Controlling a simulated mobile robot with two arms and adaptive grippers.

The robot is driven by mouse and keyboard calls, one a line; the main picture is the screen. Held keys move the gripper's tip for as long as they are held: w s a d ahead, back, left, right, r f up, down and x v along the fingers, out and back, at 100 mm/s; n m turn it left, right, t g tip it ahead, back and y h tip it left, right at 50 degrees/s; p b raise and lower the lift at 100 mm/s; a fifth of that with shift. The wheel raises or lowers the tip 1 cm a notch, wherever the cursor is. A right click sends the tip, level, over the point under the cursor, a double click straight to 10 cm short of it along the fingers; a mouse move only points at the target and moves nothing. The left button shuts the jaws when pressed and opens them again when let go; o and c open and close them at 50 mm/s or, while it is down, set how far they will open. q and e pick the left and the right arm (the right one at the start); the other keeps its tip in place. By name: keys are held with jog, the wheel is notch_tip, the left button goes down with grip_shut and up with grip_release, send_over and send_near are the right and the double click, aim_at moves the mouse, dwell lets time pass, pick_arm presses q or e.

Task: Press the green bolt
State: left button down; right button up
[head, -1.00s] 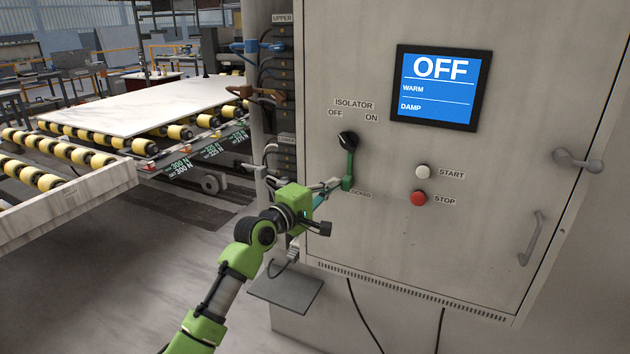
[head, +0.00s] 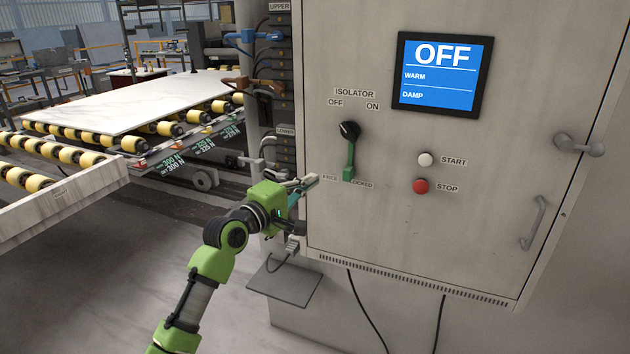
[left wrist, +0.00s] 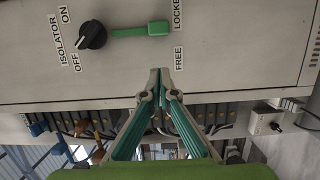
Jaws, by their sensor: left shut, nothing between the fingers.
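The green bolt (head: 349,160) hangs straight down on the grey cabinet front, just below the black isolator knob (head: 349,130). My right gripper is not in view.
A display (head: 440,73) reads OFF, WARM, DAMP. A white START button (head: 425,159) and red STOP button (head: 420,186) sit right of the bolt. A cabinet handle (head: 533,222) sticks out at the right. A roller table with a slab (head: 120,103) stands at the left.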

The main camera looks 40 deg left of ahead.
pick_arm(q)
jog(key=s, duration=0.3)
jog(key=s+b, duration=0.1)
jog(key=s, duration=0.1)
jog(key=shift+a, duration=0.4)
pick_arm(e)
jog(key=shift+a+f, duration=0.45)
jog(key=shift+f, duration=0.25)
pick_arm(q)
jog(key=shift+a, duration=0.1)
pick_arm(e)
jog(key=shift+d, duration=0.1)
